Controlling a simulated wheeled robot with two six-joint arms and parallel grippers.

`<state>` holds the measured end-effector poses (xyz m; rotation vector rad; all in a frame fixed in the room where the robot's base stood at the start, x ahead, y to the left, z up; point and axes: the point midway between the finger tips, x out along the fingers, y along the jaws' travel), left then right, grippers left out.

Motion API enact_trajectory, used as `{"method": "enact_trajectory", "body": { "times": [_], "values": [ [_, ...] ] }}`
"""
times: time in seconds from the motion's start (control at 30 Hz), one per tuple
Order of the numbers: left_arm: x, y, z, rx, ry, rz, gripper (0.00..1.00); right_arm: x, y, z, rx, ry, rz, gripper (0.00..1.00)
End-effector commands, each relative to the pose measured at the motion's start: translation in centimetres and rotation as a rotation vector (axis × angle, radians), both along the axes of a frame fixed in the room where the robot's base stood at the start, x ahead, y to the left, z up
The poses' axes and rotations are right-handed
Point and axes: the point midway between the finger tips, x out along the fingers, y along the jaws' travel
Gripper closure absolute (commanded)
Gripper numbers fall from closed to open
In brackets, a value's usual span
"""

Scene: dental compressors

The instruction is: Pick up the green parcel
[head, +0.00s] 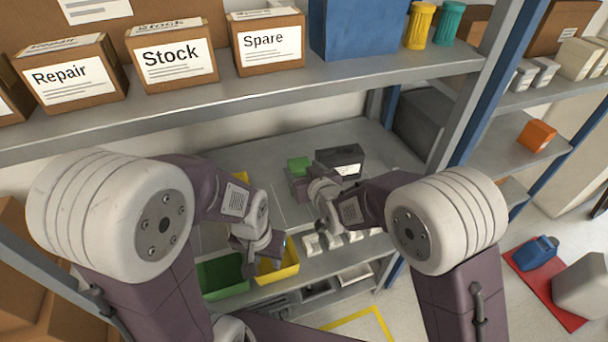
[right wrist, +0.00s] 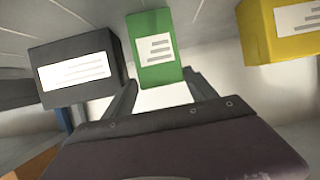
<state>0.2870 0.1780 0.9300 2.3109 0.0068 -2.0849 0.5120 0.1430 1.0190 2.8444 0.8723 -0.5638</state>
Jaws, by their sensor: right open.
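The green parcel (head: 298,165) stands on the middle shelf, just beyond my right gripper (head: 299,184) in the head view. In the right wrist view the green parcel (right wrist: 153,50) is upright with a white label facing me. My right gripper (right wrist: 164,88) is open there, its two fingers apart and pointing at the parcel's lower part. I cannot tell whether they touch it. My left gripper (head: 256,262) is low, over the bins at the shelf's front; its jaws are too small and covered to read.
A black labelled box (head: 343,160) stands right of the parcel. It also shows in the right wrist view (right wrist: 75,70), with a yellow box (right wrist: 285,30) on the other side. Green (head: 222,277) and yellow (head: 283,262) bins sit at the front. The upper shelf (head: 250,97) overhangs.

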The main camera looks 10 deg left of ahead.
Motion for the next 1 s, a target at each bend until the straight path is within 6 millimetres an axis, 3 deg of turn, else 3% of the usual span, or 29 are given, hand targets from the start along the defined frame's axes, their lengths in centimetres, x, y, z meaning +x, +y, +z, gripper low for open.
{"method": "enact_trajectory", "body": {
  "times": [0.17, 0.43, 0.7, 0.9, 1.0],
  "values": [
    [0.0, 0.0, 0.2, 0.0, 0.0, 0.0, 0.64, 0.6, 0.3, -0.3, -0.001, 0.002, 0.0, 0.35],
    [0.0, 0.0, 1.1, 0.0, 0.0, 0.0, 0.64, 4.0, 2.4, -2.1, -0.001, 0.001, -0.001, 0.35],
    [0.0, 0.0, 1.1, 0.0, 0.0, 0.0, 0.64, 4.4, 2.6, -2.4, -0.001, 0.002, -0.001, 0.35],
    [0.0, 0.0, 1.1, 0.0, 0.0, 0.0, 0.64, 4.4, 2.6, -2.3, -0.001, 0.002, -0.001, 0.9],
    [0.0, 0.0, 1.1, 0.0, 0.0, 0.0, 0.64, 4.4, 2.6, -2.3, 0.0, 0.001, -0.001, 0.93]
  ]
}}
